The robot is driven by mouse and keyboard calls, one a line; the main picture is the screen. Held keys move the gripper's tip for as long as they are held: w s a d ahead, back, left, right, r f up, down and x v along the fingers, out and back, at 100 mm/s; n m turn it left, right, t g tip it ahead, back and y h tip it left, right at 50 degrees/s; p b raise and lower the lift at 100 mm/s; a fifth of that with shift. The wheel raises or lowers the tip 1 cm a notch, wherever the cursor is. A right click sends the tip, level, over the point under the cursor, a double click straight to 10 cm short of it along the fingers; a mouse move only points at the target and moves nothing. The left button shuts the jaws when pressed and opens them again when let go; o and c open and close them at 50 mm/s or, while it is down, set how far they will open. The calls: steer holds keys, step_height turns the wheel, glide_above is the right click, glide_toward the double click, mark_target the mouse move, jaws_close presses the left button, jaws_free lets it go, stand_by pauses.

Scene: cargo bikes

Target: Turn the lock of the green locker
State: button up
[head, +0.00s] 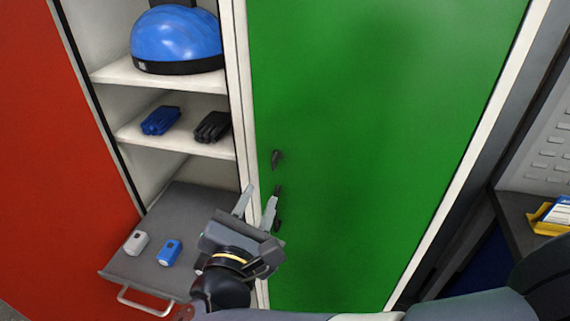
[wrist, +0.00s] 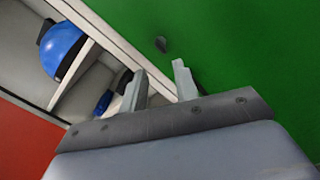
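The green locker (head: 380,130) has a closed, upright door with a white frame. Its lock is a small dark knob (head: 277,158) near the door's left edge; it also shows in the wrist view (wrist: 160,44), above and beyond the fingertips. A dark handle-like piece (head: 278,224) sits below the knob, partly hidden by my right finger. My gripper (head: 257,202) is open, with nothing between its fingers, below and slightly left of the knob. In the wrist view my gripper (wrist: 159,74) is apart from the knob. I cannot tell how the lock is turned.
A red door (head: 50,180) stands far left.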

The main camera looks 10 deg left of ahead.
mark_target(273, 167)
steer(key=w, duration=0.3)
steer(key=w+p, duration=0.1)
steer(key=w, duration=0.5)
steer(key=shift+w+d+p, duration=0.3)
steer(key=shift+w, duration=0.05)
